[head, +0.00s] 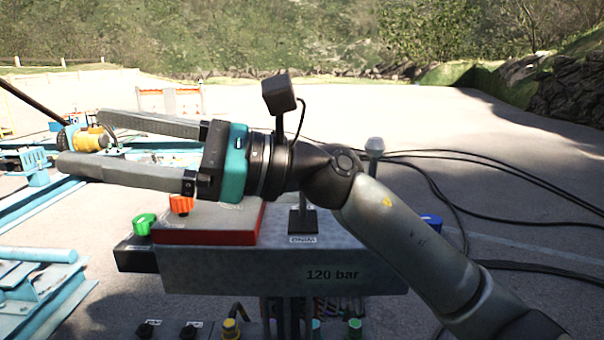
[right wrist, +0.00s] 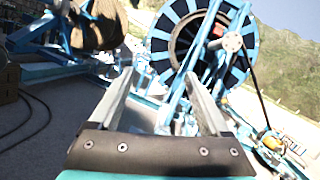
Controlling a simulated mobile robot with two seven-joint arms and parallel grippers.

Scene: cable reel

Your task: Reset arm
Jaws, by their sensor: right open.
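My right gripper (head: 85,146) reaches across the head view from the right and points left. Its two long grey fingers are spread apart with nothing between them. It is above and behind the control box (head: 300,265) marked "120 bar". In the right wrist view my right gripper (right wrist: 162,95) shows its open fingers toward a large blue and black cable reel (right wrist: 185,45). The reel stands beyond the fingertips and is not touched. My left gripper is not in view.
The box carries a red-edged panel (head: 215,225), an orange knob (head: 181,204), a green knob (head: 144,224) and a lever (head: 303,215). Blue steel frames (head: 40,275) lie at left. Black cables (head: 480,165) run over the pavement at right. A brown rope drum (right wrist: 98,28) stands upper left in the wrist view.

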